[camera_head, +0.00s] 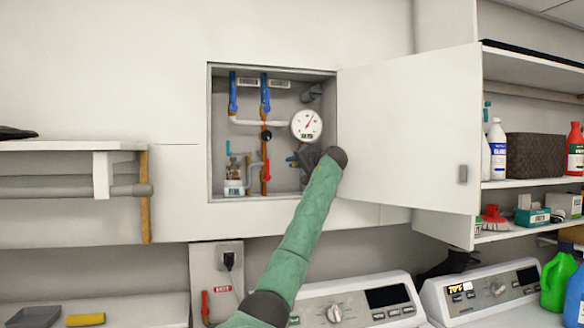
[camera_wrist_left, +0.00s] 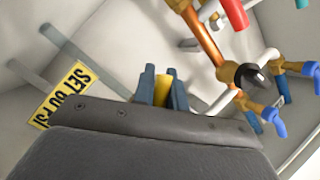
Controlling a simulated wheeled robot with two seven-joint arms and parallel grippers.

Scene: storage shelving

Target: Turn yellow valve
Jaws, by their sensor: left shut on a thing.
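The yellow valve (camera_wrist_left: 163,90) shows in the left wrist view as a short yellow piece between the two blue-grey fingers of my left gripper (camera_wrist_left: 161,79). The fingers are shut on it, one on each side. Its lower part is hidden behind the gripper body. In the head view, my left gripper (camera_head: 304,158) reaches into the open wall cabinet (camera_head: 209,140), below the round gauge (camera_head: 307,125). There the gripper and wrist hide the valve. My right gripper is in neither view.
The cabinet door (camera_head: 408,130) stands open to the right of my arm. Blue-handled valves (camera_head: 265,95), copper pipes and a red handle (camera_head: 267,170) are close by inside. A yellow label (camera_wrist_left: 62,92) shows in the wrist view. Shelves with bottles are at right, washers below.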

